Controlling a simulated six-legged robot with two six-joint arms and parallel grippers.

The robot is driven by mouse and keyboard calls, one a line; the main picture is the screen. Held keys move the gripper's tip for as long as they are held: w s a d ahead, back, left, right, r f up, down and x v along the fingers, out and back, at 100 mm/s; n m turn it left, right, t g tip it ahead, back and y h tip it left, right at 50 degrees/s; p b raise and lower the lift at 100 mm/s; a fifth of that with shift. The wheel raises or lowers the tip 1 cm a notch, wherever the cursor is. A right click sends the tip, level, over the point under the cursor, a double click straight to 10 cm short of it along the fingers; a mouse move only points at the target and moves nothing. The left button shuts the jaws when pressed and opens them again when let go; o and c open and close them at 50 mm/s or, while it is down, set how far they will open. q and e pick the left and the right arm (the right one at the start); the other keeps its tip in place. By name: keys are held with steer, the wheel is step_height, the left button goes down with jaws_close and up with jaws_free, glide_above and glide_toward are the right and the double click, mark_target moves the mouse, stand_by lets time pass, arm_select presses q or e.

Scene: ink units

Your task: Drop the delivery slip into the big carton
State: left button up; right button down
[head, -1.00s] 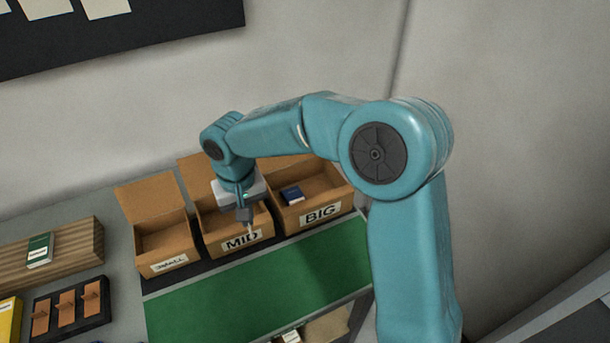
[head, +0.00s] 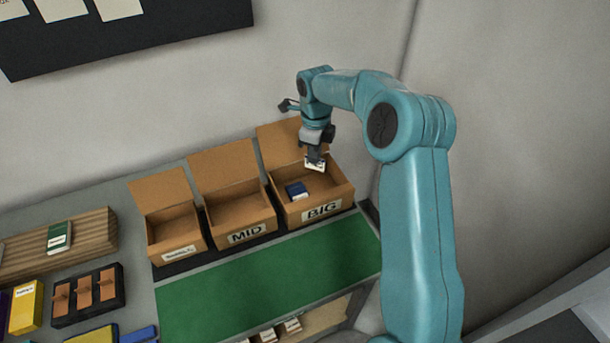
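The big carton (head: 336,206), labelled BIG, is the right one of three open brown cartons on the back bench. A small dark blue box (head: 297,190) lies inside it. My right gripper (head: 315,158) points down over the big carton's opening. It is shut on a small white piece with dark marks, which looks like the delivery slip (head: 314,165). The slip shows against the carton's inside, and its exact height is hard to tell. My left gripper is not in view.
The MID carton (head: 242,229) and a smaller carton (head: 177,248) stand to the left, both empty-looking. A green mat (head: 265,285) lies clear in front. Left are a wooden block with a green box (head: 60,237), a black tray (head: 88,311) and yellow boxes (head: 26,305).

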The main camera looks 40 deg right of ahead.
mark_target(314, 167)
step_height(314, 167, down, 5)
steer(key=b, duration=0.3)
steer(key=shift+f, duration=0.2)
steer(key=shift+w, duration=0.1)
steer(key=c, duration=1.3)
jaws_free()
steer(key=shift+r, duration=0.1)
step_height(314, 167, up, 16)
steer(key=shift+r, duration=0.15)
